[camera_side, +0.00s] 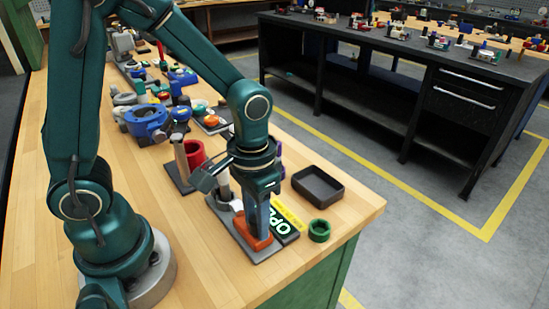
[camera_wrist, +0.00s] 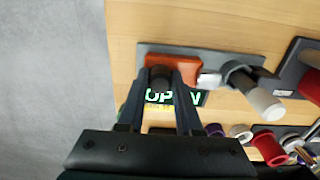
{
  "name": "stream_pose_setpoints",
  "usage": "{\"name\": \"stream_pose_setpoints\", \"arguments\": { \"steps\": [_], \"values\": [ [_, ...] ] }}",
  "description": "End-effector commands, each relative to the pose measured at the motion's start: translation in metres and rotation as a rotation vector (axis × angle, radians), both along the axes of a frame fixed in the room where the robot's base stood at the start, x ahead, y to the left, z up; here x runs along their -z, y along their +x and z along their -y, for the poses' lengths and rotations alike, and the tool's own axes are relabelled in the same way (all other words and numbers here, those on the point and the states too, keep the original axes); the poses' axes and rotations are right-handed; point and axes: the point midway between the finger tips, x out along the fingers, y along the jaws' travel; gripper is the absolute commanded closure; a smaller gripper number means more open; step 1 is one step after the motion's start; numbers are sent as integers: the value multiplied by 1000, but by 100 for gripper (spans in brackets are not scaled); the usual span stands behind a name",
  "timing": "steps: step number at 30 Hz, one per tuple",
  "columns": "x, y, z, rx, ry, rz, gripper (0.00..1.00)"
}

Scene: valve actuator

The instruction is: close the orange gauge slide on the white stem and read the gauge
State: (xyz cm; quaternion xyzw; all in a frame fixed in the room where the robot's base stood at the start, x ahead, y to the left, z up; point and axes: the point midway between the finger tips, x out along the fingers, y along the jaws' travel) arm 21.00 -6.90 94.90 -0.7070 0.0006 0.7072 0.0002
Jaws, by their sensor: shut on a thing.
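The orange gauge slide (camera_side: 256,239) sits on a grey base plate (camera_side: 239,233); it also shows in the wrist view (camera_wrist: 184,67). My gripper (camera_side: 258,228) points down over the slide. In the wrist view my gripper (camera_wrist: 163,79) is shut on a dark knob on the slide. The short white stem (camera_wrist: 209,80) lies right beside the slide's edge; I cannot tell whether they touch. It also shows in the side view (camera_side: 237,205). A lit green readout (camera_side: 281,226) beside the plate reads OPEN, partly hidden by my fingers in the wrist view (camera_wrist: 188,97).
A grey post with a pale end (camera_wrist: 263,103) stands on the plate past the white stem. A black tray (camera_side: 318,187) and a green ring (camera_side: 319,230) are to the right. A red cup (camera_side: 193,155) and several fittings stand behind. Bare wood lies in front.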

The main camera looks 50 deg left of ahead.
Motion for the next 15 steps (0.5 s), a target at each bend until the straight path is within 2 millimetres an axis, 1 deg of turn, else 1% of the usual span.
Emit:
{"name": "stream_pose_setpoints", "arguments": {
  "steps": [3, 7, 15],
  "values": [
    [-1, 1, -14, -8, 0, 3, 97],
    [-1, 1, -24, -6, 0, 2, 97],
    [-1, 1, -27, -1, 1, 3, 97]
  ]
}}
